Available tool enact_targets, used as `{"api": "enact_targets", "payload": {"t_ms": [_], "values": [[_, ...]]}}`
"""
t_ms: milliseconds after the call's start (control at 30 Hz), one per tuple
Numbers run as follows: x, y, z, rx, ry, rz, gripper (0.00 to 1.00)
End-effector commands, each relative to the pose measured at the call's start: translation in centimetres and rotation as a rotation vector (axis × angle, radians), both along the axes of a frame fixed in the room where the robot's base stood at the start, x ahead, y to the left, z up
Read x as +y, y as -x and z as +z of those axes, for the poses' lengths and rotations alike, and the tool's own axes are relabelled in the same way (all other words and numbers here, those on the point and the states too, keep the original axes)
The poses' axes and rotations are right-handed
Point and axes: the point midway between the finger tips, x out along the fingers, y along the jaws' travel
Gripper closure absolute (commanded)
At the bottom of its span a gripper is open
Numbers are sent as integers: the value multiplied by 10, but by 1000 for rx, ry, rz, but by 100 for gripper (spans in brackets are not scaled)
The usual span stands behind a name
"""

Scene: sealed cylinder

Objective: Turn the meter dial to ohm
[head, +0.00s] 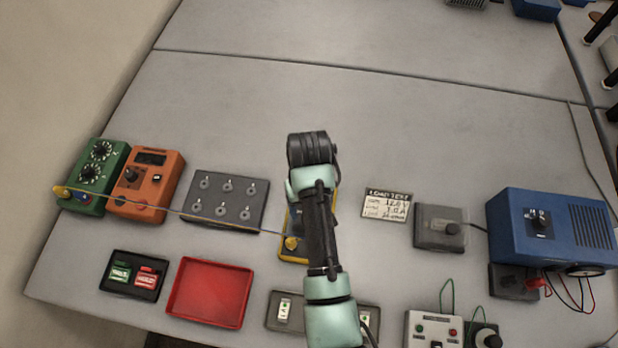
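A yellow-edged device (288,222) lies on the bench mostly behind my arm. Its face is covered, so I cannot see a dial on it or any setting. An orange box (150,184) at the left has a dark display (151,158) and a dark round knob (131,174). The knob's marks are too small to read. I cannot tell for sure which of the two is the meter. My arm reaches up the middle of the view over the yellow-edged device. My gripper's fingers do not show; the arm hides whatever is under it.
A red tray (209,292) lies in front. A blue supply (552,229) stands at right. The bench behind is clear.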

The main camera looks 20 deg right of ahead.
Motion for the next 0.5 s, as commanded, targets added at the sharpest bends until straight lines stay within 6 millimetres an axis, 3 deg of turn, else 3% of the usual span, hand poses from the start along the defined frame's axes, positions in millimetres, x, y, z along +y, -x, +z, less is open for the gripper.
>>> {"api": "enact_targets", "payload": {"t_ms": [200, 500], "values": [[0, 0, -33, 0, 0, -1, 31], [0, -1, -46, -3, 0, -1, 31]]}}
